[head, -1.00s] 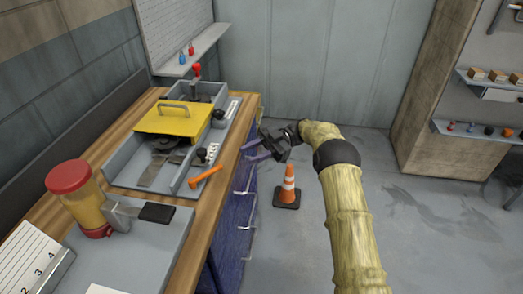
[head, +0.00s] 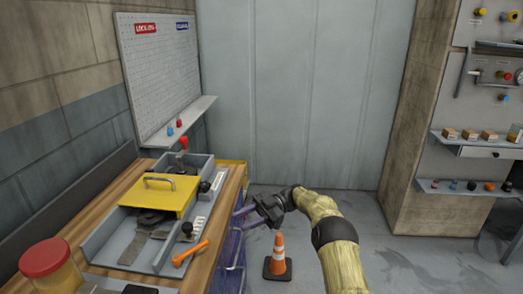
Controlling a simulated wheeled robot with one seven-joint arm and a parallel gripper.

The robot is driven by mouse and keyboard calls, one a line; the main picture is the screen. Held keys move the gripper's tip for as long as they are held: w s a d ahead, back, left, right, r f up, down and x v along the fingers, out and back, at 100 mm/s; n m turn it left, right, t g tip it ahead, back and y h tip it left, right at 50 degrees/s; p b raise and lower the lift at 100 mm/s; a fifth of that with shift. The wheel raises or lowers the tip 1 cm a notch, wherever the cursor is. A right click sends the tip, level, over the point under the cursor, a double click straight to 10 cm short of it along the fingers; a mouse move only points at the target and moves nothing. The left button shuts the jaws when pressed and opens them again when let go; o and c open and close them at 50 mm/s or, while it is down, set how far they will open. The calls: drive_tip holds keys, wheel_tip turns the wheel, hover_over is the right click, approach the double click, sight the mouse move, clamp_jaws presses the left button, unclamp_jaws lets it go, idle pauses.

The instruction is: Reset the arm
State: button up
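My gripper (head: 241,211) is at the end of my bent arm, in the middle of the head view. It is beside the right edge of the wooden bench (head: 213,248), above the floor. Its two purple fingers point left and stand apart with nothing seen between them.
The bench at left carries a grey tray (head: 107,240) with a yellow lid (head: 160,196), an orange-handled tool (head: 190,253) and a red-lidded jar (head: 45,258). An orange cone (head: 278,257) stands on the floor below my gripper. Shelves (head: 480,148) are at right. Floor between is clear.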

drive_tip(key=w+a+r+m+t+y, duration=0.1)
drive_tip(key=w+r+m+t, duration=0.45)
drive_tip(key=t, duration=0.35)
drive_tip(key=w+a+r+m+t, duration=0.1)
drive_tip(key=w+r+m+t, duration=0.5)
drive_tip(key=t, duration=0.4)
drive_tip(key=s+d+f+m+t+h, duration=0.1)
drive_tip(key=s+d+f+m+h, duration=0.2)
drive_tip(key=s+d+m+h, duration=0.5)
drive_tip(key=s+d+f+m+t+h, duration=0.1)
drive_tip(key=s+d+f+m+h, duration=0.3)
drive_tip(key=d, duration=0.6)
drive_tip(key=s+d+f+m+g+h, duration=0.1)
drive_tip(key=s+d+f+g, duration=0.1)
drive_tip(key=s, duration=0.6)
drive_tip(key=s+d+f+m+g+h, duration=0.2)
drive_tip(key=s+f+g, duration=0.1)
drive_tip(key=s, duration=0.6)
drive_tip(key=s+d+f+m+g+h, duration=0.1)
drive_tip(key=s+d+f+g, duration=0.1)
drive_tip(key=s, duration=0.6)
drive_tip(key=w+p+v, duration=0.2)
drive_tip(key=p+v, duration=1.1)
drive_tip(key=shift+w+r+g, duration=0.2)
drive_tip(key=shift+r+g, duration=0.2)
drive_tip(key=shift+r, duration=0.05)
drive_tip(key=shift+w, duration=0.1)
